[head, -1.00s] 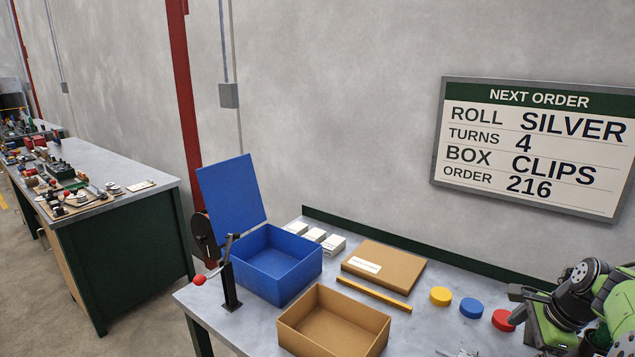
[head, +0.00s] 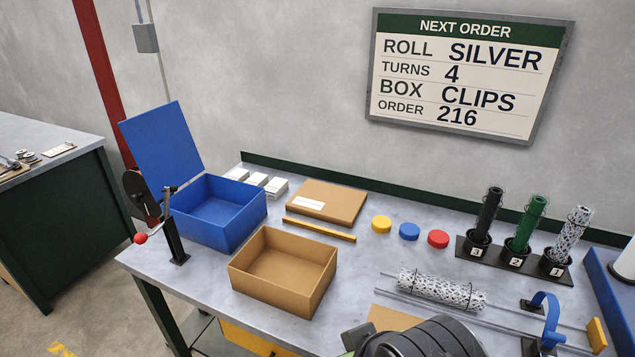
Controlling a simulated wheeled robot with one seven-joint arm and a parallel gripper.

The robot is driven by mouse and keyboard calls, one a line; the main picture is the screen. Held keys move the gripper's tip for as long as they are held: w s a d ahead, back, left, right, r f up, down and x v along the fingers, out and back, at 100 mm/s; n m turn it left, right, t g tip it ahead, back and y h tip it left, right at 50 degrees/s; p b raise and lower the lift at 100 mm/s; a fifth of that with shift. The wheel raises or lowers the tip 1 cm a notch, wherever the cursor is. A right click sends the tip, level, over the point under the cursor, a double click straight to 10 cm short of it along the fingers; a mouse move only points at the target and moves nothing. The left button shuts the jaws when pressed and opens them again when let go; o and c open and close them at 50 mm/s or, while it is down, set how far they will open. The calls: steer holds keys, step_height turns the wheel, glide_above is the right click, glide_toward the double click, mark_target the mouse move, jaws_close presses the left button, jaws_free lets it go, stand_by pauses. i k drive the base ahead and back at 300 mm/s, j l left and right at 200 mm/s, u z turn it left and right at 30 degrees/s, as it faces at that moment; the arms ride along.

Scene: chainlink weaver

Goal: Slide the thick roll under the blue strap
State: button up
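The thick roll (head: 441,287) is a silver mesh cylinder lying on its side along two thin rails, in the lower right of the head view. The blue strap (head: 551,318) is a narrow arch at the right part of the rails, beyond the roll's right end. A visible gap separates the roll from the strap. My arm shows as a dark rounded part at the bottom edge, in front of the roll. My gripper's fingers are not in view.
A rack (head: 516,262) behind the rails holds black, green and silver mesh rolls upright. Red (head: 438,239), blue and yellow discs lie left of it. An open cardboard box (head: 283,276) and an open blue box (head: 210,215) stand left. A yellow block (head: 597,335) sits right of the strap.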

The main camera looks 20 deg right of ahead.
mark_target(474, 299)
steer(key=l+z, duration=0.15)
steer(key=z, duration=1.4)
steer(key=i+j+u, duration=0.1)
steer(key=j+u, duration=0.2)
steer(key=j, duration=0.15)
steer(key=i+j+u, duration=0.1)
steer(key=j+u, duration=0.25)
steer(key=i+j+u, duration=0.3)
steer(key=j, duration=0.15)
steer(key=k, duration=0.1)
